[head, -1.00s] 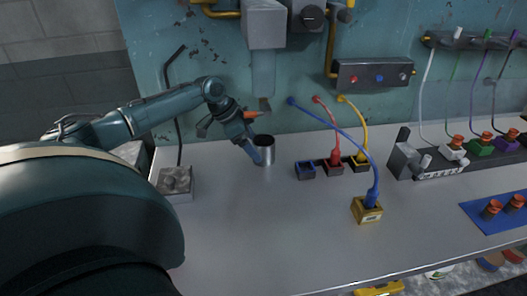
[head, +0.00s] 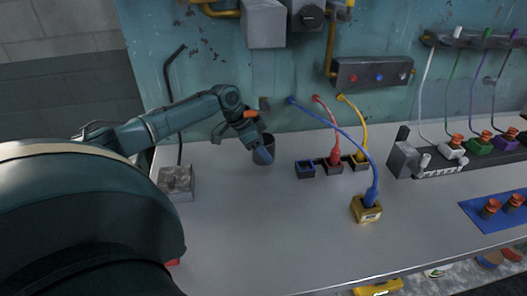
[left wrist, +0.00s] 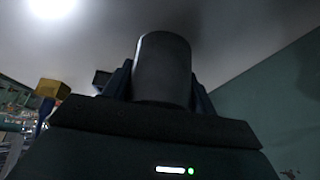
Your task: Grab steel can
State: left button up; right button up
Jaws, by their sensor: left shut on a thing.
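The steel can (head: 265,143) is a grey open-topped cylinder at the back of the grey bench in the head view. My left gripper (head: 262,152) is shut on it, with the blue finger across the can's front side. In the left wrist view the can (left wrist: 163,70) stands out dark between the two fingers of my left gripper (left wrist: 160,92). I cannot tell from the head view whether the can's base touches the bench. My right gripper is not in view.
A yellow block (head: 366,209) with the blue plug stands in front. A grey box (head: 177,181) is at left. The bench's (head: 260,230) front middle is clear.

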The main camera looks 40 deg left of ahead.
pick_arm(q)
jog(key=c, duration=0.5)
jog(key=shift+o, duration=0.2)
jog(key=shift+r, duration=0.1)
